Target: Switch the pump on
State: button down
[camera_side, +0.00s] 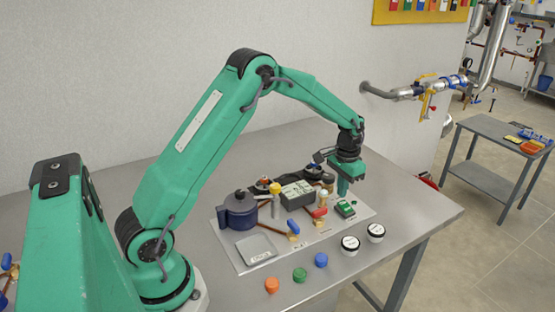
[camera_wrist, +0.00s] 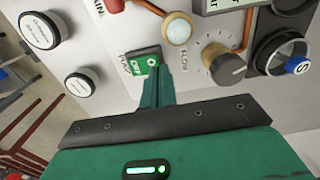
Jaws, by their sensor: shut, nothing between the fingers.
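The pump switch (camera_wrist: 138,62) is a small green rocker in the wrist view. It is marked OFF and has a PUMP label at its left. It also shows in the side view (camera_side: 345,209) at the right part of the panel. My gripper (camera_wrist: 155,72) is shut and empty. Its green fingertips point at the switch and cover part of its lower right edge. In the side view my gripper (camera_side: 343,194) is right above the switch, pointing down. I cannot tell whether the fingertips touch it.
The panel (camera_side: 248,264) lies on a steel table (camera_side: 430,212). A flow knob (camera_wrist: 226,66) and a round amber fitting (camera_wrist: 177,28) are close to the fingers. Two white round-capped items (camera_side: 350,243) (camera_side: 376,231) stand at the panel's front edge. A blue pot (camera_side: 238,213) is at left.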

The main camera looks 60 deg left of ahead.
aim_at(340, 203)
jog(key=shift+f, duration=1.05)
dwell(1.1)
jog(key=shift+r, duration=0.1)
notch_tip(340, 203, up, 7)
jog(key=shift+f, duration=0.1)
dwell(1.1)
dwell(0.3)
